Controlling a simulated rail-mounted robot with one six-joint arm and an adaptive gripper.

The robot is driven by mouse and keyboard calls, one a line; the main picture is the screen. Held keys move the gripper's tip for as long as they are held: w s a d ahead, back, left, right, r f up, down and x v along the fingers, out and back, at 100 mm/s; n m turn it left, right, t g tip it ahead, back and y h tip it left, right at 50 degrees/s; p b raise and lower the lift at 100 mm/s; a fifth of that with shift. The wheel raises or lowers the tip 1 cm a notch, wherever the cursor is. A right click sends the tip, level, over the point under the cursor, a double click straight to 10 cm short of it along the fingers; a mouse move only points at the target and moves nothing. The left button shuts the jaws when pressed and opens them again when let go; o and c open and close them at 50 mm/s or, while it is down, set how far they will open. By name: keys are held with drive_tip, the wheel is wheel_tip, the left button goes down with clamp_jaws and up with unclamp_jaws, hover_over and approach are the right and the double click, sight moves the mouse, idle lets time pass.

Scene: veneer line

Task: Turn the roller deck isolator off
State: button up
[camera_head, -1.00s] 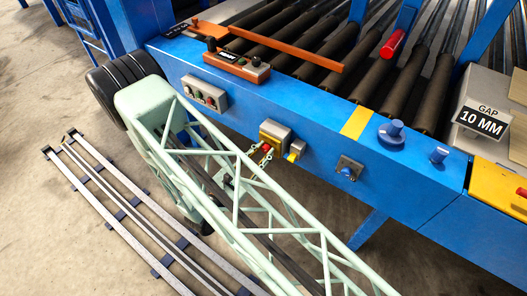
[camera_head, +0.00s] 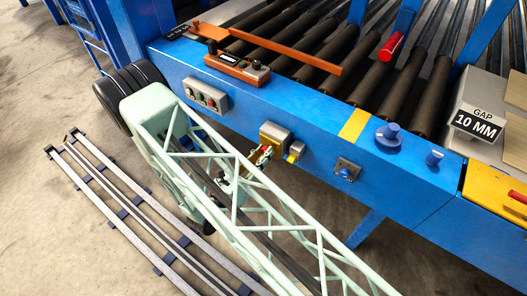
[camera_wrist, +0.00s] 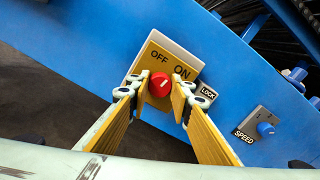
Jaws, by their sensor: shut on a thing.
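The isolator is a yellow plate (camera_wrist: 145,62) on a pale box on the blue roller deck frame, marked OFF on the left and ON on the right. Its round red knob (camera_wrist: 160,87) has a short pale line slanting up and right, toward the ON side. My gripper (camera_wrist: 159,78) is shut on the red knob, one yellow-padded finger on each side. In the head view, the isolator box (camera_head: 275,132) is on the frame's front face, and my gripper (camera_head: 259,157) meets it from the front. The knob is mostly hidden there.
A LOCK label (camera_wrist: 208,92) and a yellow part (camera_head: 295,151) sit just right of the isolator. A SPEED knob (camera_wrist: 265,129) is farther right. A button box (camera_head: 206,96) is to the left. Blue knobs (camera_head: 388,134) and an orange controller (camera_head: 237,68) are on top.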

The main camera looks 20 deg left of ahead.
drive_tip(key=shift+n+p, duration=1.4)
drive_tip(key=shift+n, duration=3.9)
drive_tip(key=o, duration=0.9)
drive_tip(key=shift+s+a, duration=0.1)
drive_tip(key=shift+s, duration=0.05)
drive_tip(key=shift+v, duration=5.85)
